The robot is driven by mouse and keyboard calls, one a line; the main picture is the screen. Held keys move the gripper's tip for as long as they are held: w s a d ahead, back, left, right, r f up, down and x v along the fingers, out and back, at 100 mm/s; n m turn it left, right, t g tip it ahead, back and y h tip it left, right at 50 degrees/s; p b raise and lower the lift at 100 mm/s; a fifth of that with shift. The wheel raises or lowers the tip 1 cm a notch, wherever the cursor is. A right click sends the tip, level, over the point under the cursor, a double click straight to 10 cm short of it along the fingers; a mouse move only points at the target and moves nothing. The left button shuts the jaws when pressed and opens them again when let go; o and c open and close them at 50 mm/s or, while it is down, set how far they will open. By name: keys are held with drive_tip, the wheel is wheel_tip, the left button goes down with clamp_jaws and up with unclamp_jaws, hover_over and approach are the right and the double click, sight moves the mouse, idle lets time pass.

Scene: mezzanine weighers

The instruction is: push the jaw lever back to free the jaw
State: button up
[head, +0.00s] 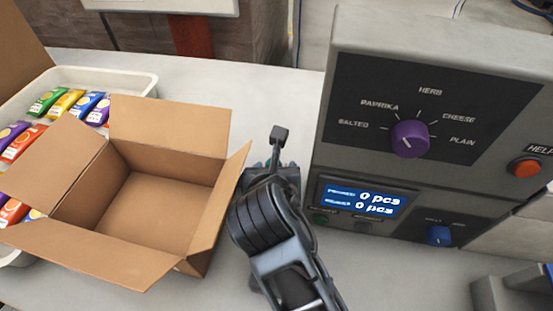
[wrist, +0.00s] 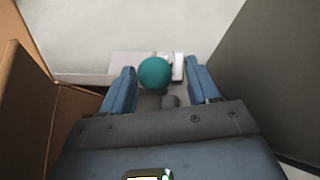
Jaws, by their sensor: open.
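My gripper (wrist: 161,66) is open in the wrist view, its two blue fingers pointing away from the camera. A round teal knob (wrist: 154,73), likely the jaw lever's end, shows between the fingers, nearer the left one, with no clear contact on either side. A small grey rounded part (wrist: 170,102) sits just below it. A pale block (wrist: 120,66) lies behind the knob.
An open, empty cardboard box (head: 150,205) stands close on the left. Behind it is a white tray (head: 130,80) of colourful packets. A grey weigher cabinet (head: 330,130) with a purple dial (head: 409,139) and display rises close on the right. The counter behind is clear.

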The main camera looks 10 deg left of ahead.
drive_tip(key=s, duration=0.6)
drive_tip(key=s+d+b, duration=0.1)
drive_tip(key=s, duration=0.2)
drive_tip(key=shift+s, duration=0.15)
